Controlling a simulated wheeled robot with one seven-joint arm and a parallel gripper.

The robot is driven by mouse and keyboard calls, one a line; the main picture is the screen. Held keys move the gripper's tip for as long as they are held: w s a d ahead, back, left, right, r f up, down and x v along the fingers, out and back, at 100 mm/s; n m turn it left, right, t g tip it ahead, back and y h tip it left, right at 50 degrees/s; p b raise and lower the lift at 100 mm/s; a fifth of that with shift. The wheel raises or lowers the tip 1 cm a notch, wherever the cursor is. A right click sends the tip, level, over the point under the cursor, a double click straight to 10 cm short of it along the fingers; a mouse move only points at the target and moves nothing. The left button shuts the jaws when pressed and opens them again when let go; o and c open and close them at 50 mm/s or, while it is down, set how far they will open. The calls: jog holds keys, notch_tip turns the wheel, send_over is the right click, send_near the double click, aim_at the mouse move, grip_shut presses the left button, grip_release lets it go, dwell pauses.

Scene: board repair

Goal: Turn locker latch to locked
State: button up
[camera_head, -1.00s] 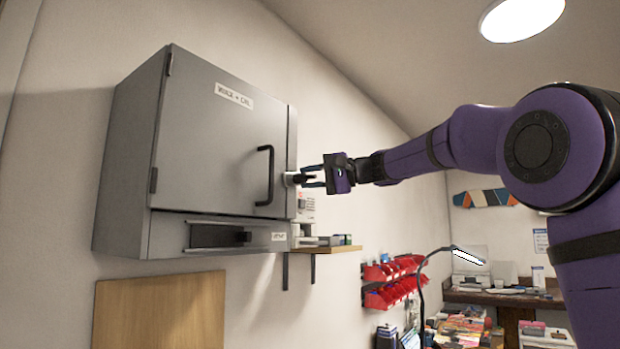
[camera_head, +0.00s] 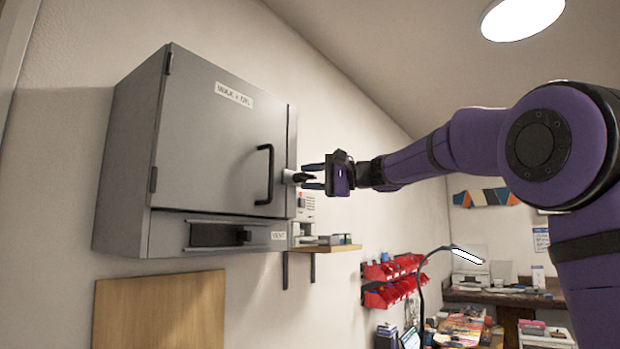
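The grey locker (camera_head: 215,140) hangs on the left wall with its door closed. The door carries a "WAX + OIL" label and a black bar handle (camera_head: 266,175). The latch (camera_head: 291,177) is a small light knob with a dark lever on the locker's right edge strip, right of the handle. My gripper (camera_head: 312,177) comes in from the right at latch height. Its two dark fingers are apart, one above and one below the latch's dark lever. I cannot tell whether they touch it. The latch's exact angle is hard to read.
Below the door is a vent slot (camera_head: 222,235) with a "VENT" label. A small wooden shelf (camera_head: 325,248) with items sits below my gripper. Red bins (camera_head: 390,282) and a desk lamp (camera_head: 452,250) are further back. A wooden board (camera_head: 160,312) is at lower left.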

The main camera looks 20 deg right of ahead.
jog(key=shift+d, duration=0.15)
jog(key=v, duration=1)
jog(key=shift+d, duration=0.25)
jog(key=shift+s, duration=0.15)
jog(key=s+a+f+g+h, duration=0.1)
jog(key=s+a+f+h, duration=0.1)
jog(key=s+f, duration=0.35)
jog(key=s+a+f+n+g+h, duration=0.1)
jog(key=s+a+f+h, duration=0.2)
jog(key=s+f, duration=0.25)
jog(key=s+a+f+g+h, duration=0.1)
jog(key=s+a+f+h, duration=0.1)
jog(key=s+f, duration=0.3)
jog(key=s+d+f+n+h, duration=0.2)
jog(key=s+f+h, duration=0.2)
jog(key=s+f, duration=0.4)
jog(key=s+d+f+n+g+h, duration=0.1)
jog(key=s+d+f+n+h, duration=0.1)
jog(key=s+f, duration=0.6)
notch_tip(320, 180, down, 4)
jog(key=shift+d+r+n+h, duration=0.15)
jog(key=shift+n+h, duration=0.55)
jog(key=shift+h, duration=0.4)
jog(key=shift+s, duration=0.15)
